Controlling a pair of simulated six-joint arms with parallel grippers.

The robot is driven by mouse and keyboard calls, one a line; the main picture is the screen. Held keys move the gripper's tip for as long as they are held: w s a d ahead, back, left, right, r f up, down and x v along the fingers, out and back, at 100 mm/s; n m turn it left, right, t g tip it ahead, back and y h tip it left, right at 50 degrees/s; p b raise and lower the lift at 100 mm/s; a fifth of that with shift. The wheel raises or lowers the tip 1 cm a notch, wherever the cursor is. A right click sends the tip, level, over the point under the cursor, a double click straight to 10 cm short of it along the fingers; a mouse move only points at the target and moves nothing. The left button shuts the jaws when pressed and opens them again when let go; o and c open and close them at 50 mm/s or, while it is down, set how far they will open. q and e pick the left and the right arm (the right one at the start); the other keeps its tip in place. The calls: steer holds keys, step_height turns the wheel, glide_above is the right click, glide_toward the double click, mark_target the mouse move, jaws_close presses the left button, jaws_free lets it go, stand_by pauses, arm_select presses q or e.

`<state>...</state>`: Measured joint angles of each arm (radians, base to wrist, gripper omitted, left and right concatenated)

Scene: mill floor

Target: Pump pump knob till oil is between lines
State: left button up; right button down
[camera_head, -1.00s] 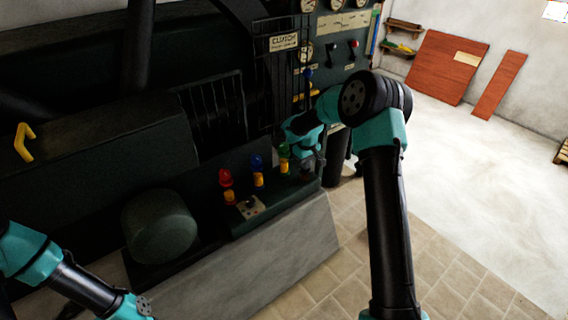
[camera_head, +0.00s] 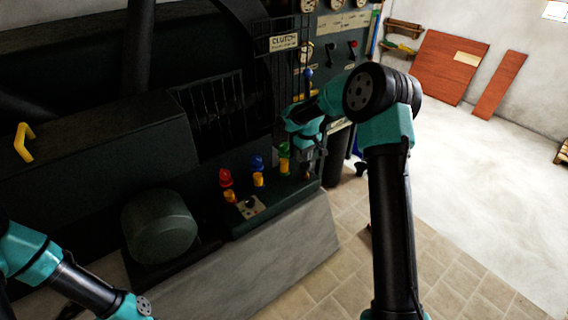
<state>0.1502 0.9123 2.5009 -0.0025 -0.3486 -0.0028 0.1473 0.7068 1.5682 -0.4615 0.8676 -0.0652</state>
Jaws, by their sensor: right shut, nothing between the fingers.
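My right gripper (camera_head: 309,165) is shut and empty, pointing down at the right end of the dark machine ledge (camera_head: 268,206). A small brownish part (camera_head: 307,177) shows just under its fingertips. I cannot tell whether this is the pump knob or whether the fingers touch it. To its left stand a green-topped fitting (camera_head: 284,152), a blue-topped one (camera_head: 257,163) and a red-topped one (camera_head: 225,178), each with a yellow or orange lower part. No oil level or lines can be made out. My left arm enters at the lower left; its gripper is outside the picture.
A gauge panel (camera_head: 335,25) with levers stands behind the right arm. A CLUTCH sign (camera_head: 284,42) hangs on the machine's guard. A dark rounded housing (camera_head: 160,225) is at the ledge's left. Tiled floor (camera_head: 440,250) at the right is mostly clear.

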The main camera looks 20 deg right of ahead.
mark_target(306, 164)
steer(key=shift+f, duration=0.15)
stand_by(0.4)
steer(key=shift+f, duration=2.25)
steer(key=shift+r, duration=2.4)
steer(key=shift+f, duration=0.15)
steer(key=shift+f, duration=2.2)
steer(key=shift+r, duration=2.35)
